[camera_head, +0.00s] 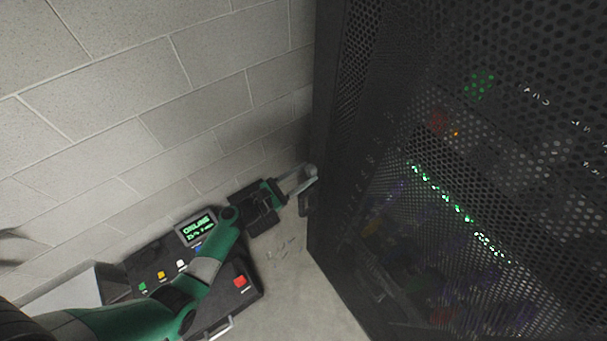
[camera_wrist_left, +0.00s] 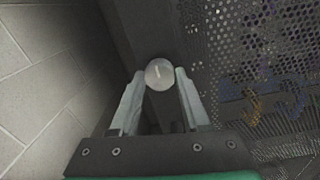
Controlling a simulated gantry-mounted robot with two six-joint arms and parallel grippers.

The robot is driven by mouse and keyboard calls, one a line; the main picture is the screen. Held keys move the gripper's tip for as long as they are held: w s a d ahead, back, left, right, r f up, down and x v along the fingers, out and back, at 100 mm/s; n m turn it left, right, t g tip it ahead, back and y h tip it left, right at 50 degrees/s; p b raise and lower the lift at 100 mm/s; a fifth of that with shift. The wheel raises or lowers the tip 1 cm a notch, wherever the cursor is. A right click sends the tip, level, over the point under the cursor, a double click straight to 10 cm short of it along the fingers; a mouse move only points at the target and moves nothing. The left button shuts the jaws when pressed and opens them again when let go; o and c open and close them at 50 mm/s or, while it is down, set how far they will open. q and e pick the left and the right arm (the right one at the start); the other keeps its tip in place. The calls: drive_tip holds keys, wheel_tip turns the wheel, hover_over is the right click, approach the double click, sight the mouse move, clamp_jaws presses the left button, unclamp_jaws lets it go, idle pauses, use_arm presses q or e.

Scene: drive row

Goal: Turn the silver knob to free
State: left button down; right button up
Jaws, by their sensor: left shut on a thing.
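The silver knob (camera_wrist_left: 159,74) is a round, pale disc with a short light mark on its face. It sits on the dark edge of the cabinet (camera_wrist_left: 215,60). It also shows in the head view (camera_head: 311,170) at the cabinet's near left edge. My left gripper (camera_wrist_left: 158,84) has a finger on each side of the knob and is shut on it. In the head view my left gripper (camera_head: 303,180) reaches the knob from the left. My right gripper is not in view.
The black perforated cabinet door (camera_head: 450,130) fills the right side, with green lights behind it. A pale block wall (camera_head: 150,90) stands at the left. A black console (camera_head: 150,262) with a green-lit display (camera_head: 198,229) and coloured buttons lies below my left arm.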

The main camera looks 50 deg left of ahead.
use_arm(q)
drive_tip(key=m+b, duration=0.3)
drive_tip(key=m, duration=0.1)
drive_tip(key=shift+f, duration=0.2)
drive_tip(key=m+b, duration=0.3)
drive_tip(key=m, duration=0.1)
drive_tip(key=shift+m+b, duration=0.3)
drive_tip(key=shift+b, duration=0.05)
drive_tip(key=m+b, duration=0.4)
drive_tip(key=m, duration=0.1)
drive_tip(key=shift+m, duration=0.3)
drive_tip(key=shift+r+m+b, duration=0.1)
drive_tip(key=shift+m+b, duration=1.25)
drive_tip(key=shift+m, duration=0.65)
drive_tip(key=shift+h, duration=0.3)
drive_tip(key=shift+c, duration=1.9)
unclamp_jaws()
